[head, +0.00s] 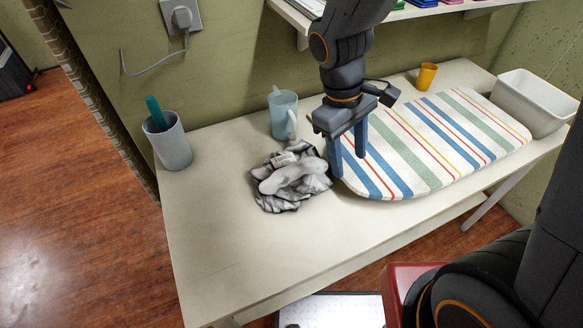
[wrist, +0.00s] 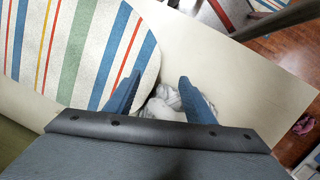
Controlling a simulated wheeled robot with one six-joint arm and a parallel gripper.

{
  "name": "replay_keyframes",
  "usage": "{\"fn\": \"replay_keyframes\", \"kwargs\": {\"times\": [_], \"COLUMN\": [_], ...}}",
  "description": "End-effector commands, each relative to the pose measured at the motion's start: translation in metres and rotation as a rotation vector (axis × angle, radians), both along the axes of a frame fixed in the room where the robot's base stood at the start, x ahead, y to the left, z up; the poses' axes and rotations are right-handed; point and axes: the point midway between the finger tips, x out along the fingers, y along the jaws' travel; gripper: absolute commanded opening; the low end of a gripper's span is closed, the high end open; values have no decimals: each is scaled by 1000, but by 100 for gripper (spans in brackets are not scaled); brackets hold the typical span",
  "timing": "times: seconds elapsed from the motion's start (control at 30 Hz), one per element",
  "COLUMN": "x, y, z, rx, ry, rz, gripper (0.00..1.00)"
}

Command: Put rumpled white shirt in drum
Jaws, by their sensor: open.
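The rumpled white shirt (head: 290,180) lies crumpled, with grey shading, on the pale table, left of the striped ironing board. My gripper (head: 349,166) is open and points down just right of the shirt, by the board's rounded end. In the wrist view the shirt (wrist: 166,103) shows partly between the two blue fingers of my gripper (wrist: 160,80), and my gripper's body hides part of it. The fingers do not hold it. I cannot make out a drum in either view.
The striped ironing board (head: 440,140) covers the table's right half. A light blue jug (head: 284,116) stands behind the shirt. A grey cup (head: 170,146) with a teal handle is at left, a yellow cup (head: 426,76) and white bin (head: 531,102) at back right. The table's front left is clear.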

Motion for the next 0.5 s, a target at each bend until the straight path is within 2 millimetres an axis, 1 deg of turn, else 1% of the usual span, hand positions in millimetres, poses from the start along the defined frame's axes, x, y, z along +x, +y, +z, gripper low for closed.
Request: {"fn": "replay_keyframes", "kwargs": {"times": [0.03, 0.17, 0.2, 0.3, 0.4, 0.5], "x": [0, 2, 3, 5, 7, 6], "y": [19, 56, 69, 99, 128, 150], "z": [-5, -13, -15, -20, -22, -24], "rx": [-46, -185, -231, -346, -450, -531], "ry": [37, 118, 139, 181, 207, 221], "rz": [132, 460, 558, 780, 959, 1085], "gripper": [49, 49, 49, 49, 49, 49]}}
